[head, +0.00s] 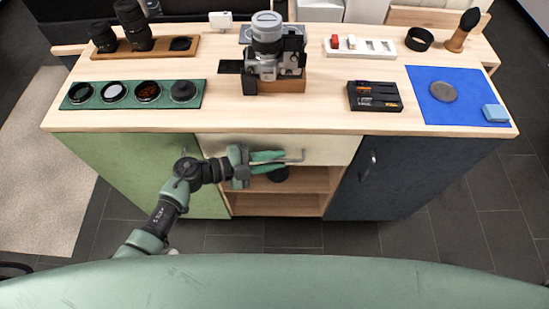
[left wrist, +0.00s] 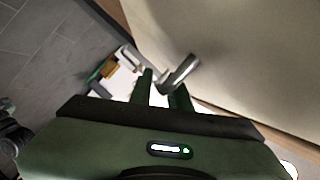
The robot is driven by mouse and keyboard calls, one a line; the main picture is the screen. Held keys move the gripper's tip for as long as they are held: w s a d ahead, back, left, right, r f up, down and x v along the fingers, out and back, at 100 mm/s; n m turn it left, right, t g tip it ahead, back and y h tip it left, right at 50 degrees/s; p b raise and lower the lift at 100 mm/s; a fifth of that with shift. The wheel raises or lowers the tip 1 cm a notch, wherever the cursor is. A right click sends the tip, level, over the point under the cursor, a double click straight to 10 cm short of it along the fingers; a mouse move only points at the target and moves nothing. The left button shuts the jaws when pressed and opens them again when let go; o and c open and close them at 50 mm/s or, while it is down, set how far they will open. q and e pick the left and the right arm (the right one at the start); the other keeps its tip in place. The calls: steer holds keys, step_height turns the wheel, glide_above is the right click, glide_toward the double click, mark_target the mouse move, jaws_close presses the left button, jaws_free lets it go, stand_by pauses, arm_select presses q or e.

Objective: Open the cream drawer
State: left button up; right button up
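The cream drawer (head: 336,149) sits under the tabletop in the middle of the cabinet, and its front looks flush and closed. Its silver bar handle (head: 297,156) shows just past my fingertips. My left gripper (head: 278,161) is at the handle, its two green fingers apart, one above the other. In the left wrist view the handle (left wrist: 180,72) lies at the fingertips (left wrist: 162,82), against the pale drawer front (left wrist: 235,45). I cannot tell whether the fingers touch it; part of the handle is hidden behind them. My right gripper is not in view.
A green door (head: 135,165) is left of the drawer and a dark blue door (head: 410,175) right. A camera (head: 268,50), lenses and a blue mat (head: 460,105) are on the tabletop.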

arm_select(q)
jaws_close()
stand_by(1.4)
